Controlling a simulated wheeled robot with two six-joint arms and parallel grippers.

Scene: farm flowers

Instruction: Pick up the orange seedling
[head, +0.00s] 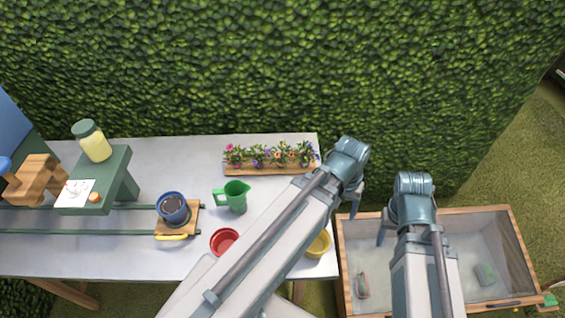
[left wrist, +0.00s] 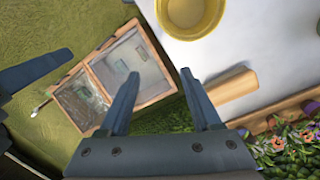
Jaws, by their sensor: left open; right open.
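Several seedlings with coloured flowers stand in a row in a wooden tray (head: 240,171) at the back of the table. The orange seedling (head: 281,156) appears to be right of the middle of the row. Orange blooms (left wrist: 278,142) also show at the lower right of the left wrist view, beside the tray's wooden edge. My left gripper (head: 349,203) is open and empty, to the right of the tray near the table's right end. Its open fingers also show in the left wrist view (left wrist: 160,74). My right gripper (head: 408,232) is open over the sink-like bin.
A green jug (head: 236,196), red bowl (head: 223,241), yellow bowl (head: 318,245) and blue pot (head: 173,207) stand on the white table (head: 130,258). A green stand (head: 120,177) and jar (head: 92,141) are left. A wood-framed bin (head: 478,240) is right. A hedge (head: 200,70) rises behind.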

